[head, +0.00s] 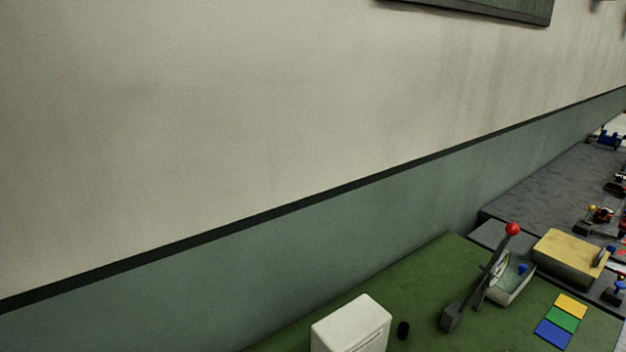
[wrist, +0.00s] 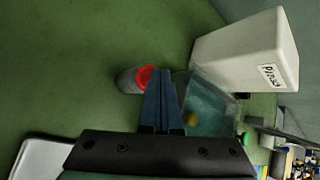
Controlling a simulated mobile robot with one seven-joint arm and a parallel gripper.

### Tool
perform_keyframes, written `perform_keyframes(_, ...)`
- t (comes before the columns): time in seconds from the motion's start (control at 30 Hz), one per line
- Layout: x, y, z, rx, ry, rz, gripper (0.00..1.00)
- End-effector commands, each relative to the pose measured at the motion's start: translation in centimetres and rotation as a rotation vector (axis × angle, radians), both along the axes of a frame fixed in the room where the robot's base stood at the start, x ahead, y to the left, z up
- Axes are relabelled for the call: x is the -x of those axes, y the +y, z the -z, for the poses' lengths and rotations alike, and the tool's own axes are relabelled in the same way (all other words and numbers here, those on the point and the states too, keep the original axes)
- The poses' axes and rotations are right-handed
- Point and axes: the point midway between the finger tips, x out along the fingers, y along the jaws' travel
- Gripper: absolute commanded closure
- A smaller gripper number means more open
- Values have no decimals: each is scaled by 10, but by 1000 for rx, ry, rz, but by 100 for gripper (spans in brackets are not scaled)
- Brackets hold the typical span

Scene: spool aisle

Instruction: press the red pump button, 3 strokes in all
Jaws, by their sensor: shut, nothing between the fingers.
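The red pump button (wrist: 146,76) sits on a grey rounded base (wrist: 127,81) on the green surface in the wrist view. My gripper (wrist: 162,76) is shut, with nothing between its fingers. Its fingertips appear just to the right of the red button and hide part of its edge. I cannot tell whether they touch it. To the right is a clear bluish basin (wrist: 212,108) with a yellow ball (wrist: 190,119) in it, partly hidden by the fingers. The head view shows neither the button nor my gripper.
A white labelled box (wrist: 245,52) stands beside the basin; a white box also shows in the head view (head: 350,326). A red-knobbed lever (head: 480,280), a small tray (head: 512,287) and coloured tiles (head: 562,320) lie right. Green surface left of the button is clear.

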Motion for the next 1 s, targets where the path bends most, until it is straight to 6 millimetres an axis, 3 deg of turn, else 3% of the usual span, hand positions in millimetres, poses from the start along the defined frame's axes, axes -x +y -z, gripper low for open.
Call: perform_keyframes(1.0, 1, 0, 8, 1, 6, -1, 100)
